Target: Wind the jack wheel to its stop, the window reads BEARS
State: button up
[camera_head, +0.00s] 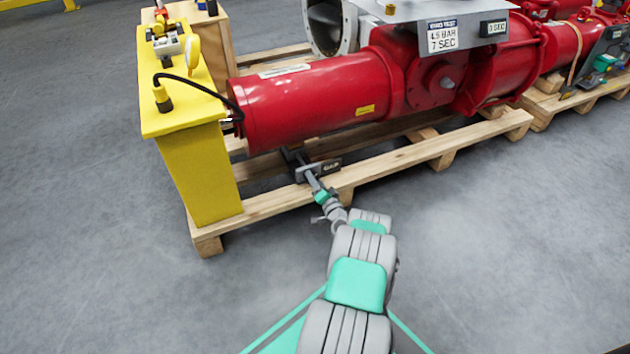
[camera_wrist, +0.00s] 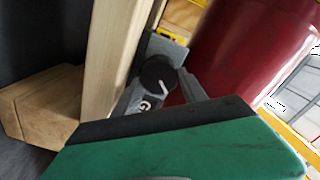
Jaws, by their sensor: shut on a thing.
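The jack wheel (camera_wrist: 158,73) is a small dark round knob with a white pointer line, seen in the wrist view. My gripper (camera_wrist: 164,84) has a grey finger on either side of it and is shut on it. In the head view my gripper (camera_head: 307,172) is low beside the red cylinder, at the pallet's near rail. A small dark window plate (camera_head: 331,166) with light lettering is right of it; its text is too small to read. In the wrist view a letter like G shows near the left finger. Part of the wheel is hidden by my gripper.
The red actuator cylinder (camera_head: 315,98) lies above on a wooden pallet (camera_head: 395,160). A yellow stand (camera_head: 200,175) with a black cable is on the left. The grey floor in front is clear.

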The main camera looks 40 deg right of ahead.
jog(key=o, duration=1.4)
jog(key=shift+c, duration=0.2)
